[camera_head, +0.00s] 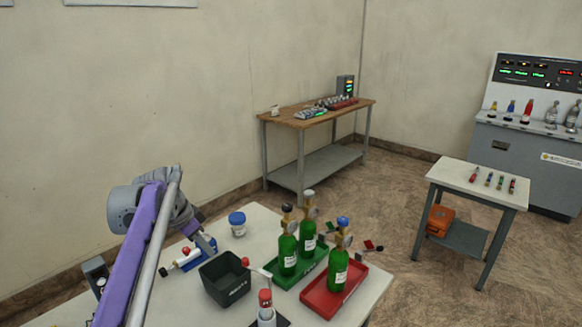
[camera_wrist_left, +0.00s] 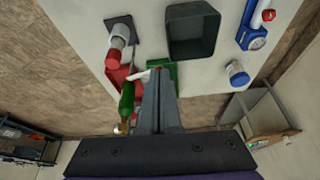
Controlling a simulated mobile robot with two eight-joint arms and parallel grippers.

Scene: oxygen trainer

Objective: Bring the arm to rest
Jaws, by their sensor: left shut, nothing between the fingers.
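My left arm (camera_head: 135,250), with purple and grey links, rises from the lower left in the head view, over the left side of the near table (camera_head: 372,284). My left gripper (camera_wrist_left: 160,74) shows clearly in the wrist view. Its dark fingers are together with nothing between them. In that picture they overlap the green tray (camera_wrist_left: 172,68), beside a green cylinder (camera_wrist_left: 127,103); I cannot tell the height above them. My right gripper is not in view.
The near table holds a black bin (camera_head: 224,279), a blue-lidded jar (camera_head: 237,224), green cylinders (camera_head: 288,254) and a red tray (camera_head: 318,298). A wooden bench (camera_head: 290,116), a small white table (camera_head: 470,178) and a console (camera_head: 530,145) stand farther off. Open floor lies between.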

